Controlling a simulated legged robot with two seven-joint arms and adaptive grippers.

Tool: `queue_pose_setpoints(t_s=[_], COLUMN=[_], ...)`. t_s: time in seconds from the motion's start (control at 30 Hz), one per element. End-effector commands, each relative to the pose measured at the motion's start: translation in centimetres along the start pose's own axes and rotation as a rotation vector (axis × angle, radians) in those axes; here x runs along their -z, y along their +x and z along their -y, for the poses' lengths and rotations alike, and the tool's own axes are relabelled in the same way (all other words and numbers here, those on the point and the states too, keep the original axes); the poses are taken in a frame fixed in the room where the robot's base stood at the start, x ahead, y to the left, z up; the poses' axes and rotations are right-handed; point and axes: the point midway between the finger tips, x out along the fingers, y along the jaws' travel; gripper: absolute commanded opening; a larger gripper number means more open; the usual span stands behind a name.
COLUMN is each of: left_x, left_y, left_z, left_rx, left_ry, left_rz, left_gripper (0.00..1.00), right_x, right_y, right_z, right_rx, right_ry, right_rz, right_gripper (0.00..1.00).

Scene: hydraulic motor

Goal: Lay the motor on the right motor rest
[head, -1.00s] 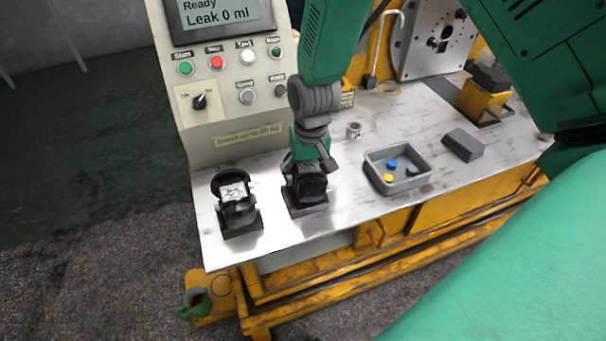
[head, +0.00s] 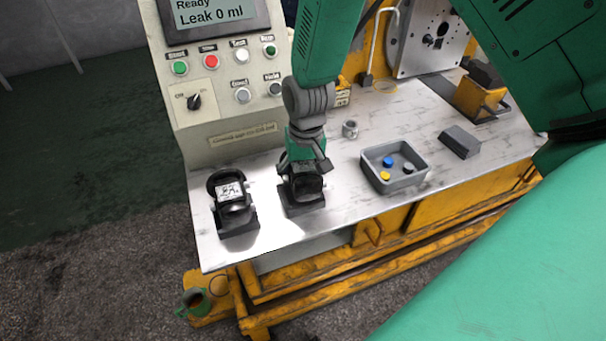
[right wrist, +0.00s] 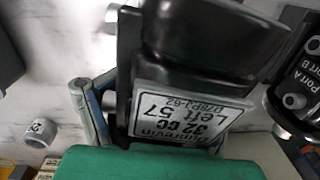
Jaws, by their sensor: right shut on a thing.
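My right gripper (head: 305,163) reaches down from above and is shut on a dark motor (head: 306,184). This motor sits at the right motor rest (head: 305,207), a dark block on the bench; I cannot tell if its weight lies on it. In the right wrist view the held motor (right wrist: 195,45) is black, with a white label reading "32 cc Left 57". A second motor (head: 231,192), with a pale plate on top, sits on the left rest (head: 238,224). It shows in part at the right of the wrist view (right wrist: 300,85). My left gripper is out of view.
A small metal ring (head: 350,129) and a dark block (head: 460,141) lie farther back. The control console (head: 223,105) stands behind the rests. The bench's front edge is close to both rests.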

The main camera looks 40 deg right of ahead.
Motion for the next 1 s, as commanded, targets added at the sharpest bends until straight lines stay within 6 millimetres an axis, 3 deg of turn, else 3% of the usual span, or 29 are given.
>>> queue_pose_setpoints(t_s=[1.0], left_x=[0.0], left_y=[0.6], left_z=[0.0], left_rx=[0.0], left_ry=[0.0], left_rz=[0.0], left_gripper=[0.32], right_x=[-0.3], right_y=[2.0], right_z=[0.3], right_rx=[0.001], right_ry=[0.0], right_rz=[0.013], right_gripper=[0.12])
